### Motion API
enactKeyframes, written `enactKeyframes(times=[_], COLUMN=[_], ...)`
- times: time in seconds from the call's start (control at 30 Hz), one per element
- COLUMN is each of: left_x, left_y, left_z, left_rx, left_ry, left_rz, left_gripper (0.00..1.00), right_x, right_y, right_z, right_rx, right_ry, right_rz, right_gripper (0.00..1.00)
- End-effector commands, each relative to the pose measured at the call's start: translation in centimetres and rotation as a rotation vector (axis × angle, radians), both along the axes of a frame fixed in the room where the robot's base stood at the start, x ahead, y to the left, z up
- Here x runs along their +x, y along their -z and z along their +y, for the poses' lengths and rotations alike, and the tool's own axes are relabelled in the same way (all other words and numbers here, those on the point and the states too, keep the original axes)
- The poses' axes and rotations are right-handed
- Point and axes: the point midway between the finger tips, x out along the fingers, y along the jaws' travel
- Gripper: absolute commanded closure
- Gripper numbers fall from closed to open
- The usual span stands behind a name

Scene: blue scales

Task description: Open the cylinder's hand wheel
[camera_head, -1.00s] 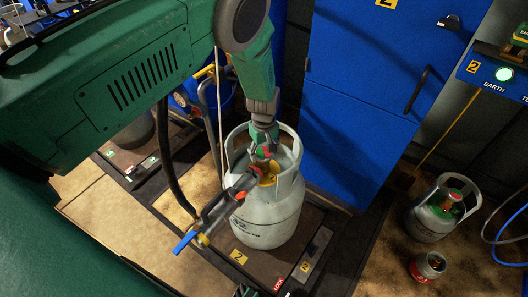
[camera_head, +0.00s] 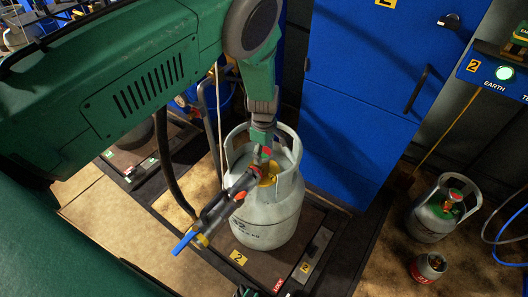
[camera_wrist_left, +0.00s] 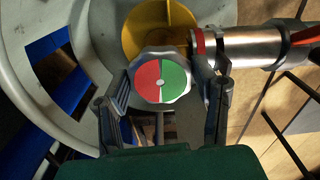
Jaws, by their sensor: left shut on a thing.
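The grey gas cylinder (camera_head: 268,215) stands upright on the scale platform, with its collar around the valve. Its hand wheel (camera_wrist_left: 161,80), with a red and green face, shows in the left wrist view between the two fingers of my left gripper (camera_wrist_left: 165,105). The left gripper also shows in the head view (camera_head: 262,150), reaching down into the collar from above and shut on the wheel. The yellow valve part (camera_wrist_left: 160,28) lies just behind the wheel. A filling connector (camera_head: 220,212) with a blue lever is attached at the valve side.
A blue cabinet (camera_head: 350,110) stands close behind and right of the cylinder. A smaller grey cylinder (camera_head: 432,222) and a small canister (camera_head: 428,266) stand on the floor at right. A dark hose (camera_head: 168,170) hangs left of the cylinder.

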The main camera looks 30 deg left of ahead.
Motion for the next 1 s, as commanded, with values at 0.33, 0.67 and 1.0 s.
enactKeyframes(times=[0.33,0.67,1.0], left_x=[0.5,0.3,0.3], left_y=[-0.3,-0.2,-2.7], left_z=[0.0,0.0,0.0], left_rx=[0.002,0.001,0.001], left_ry=[-0.005,-0.004,-0.005], left_rz=[-0.014,-0.007,-0.006], left_gripper=[0.76,0.25,0.25], right_x=[0.0,0.0,-0.2], right_y=[0.0,0.0,-0.1], right_z=[0.0,0.0,0.0], right_rx=[0.000,0.000,0.000], right_ry=[0.000,0.000,0.000], right_rz=[0.000,0.000,-0.003], right_gripper=[1.00,1.00,1.00])
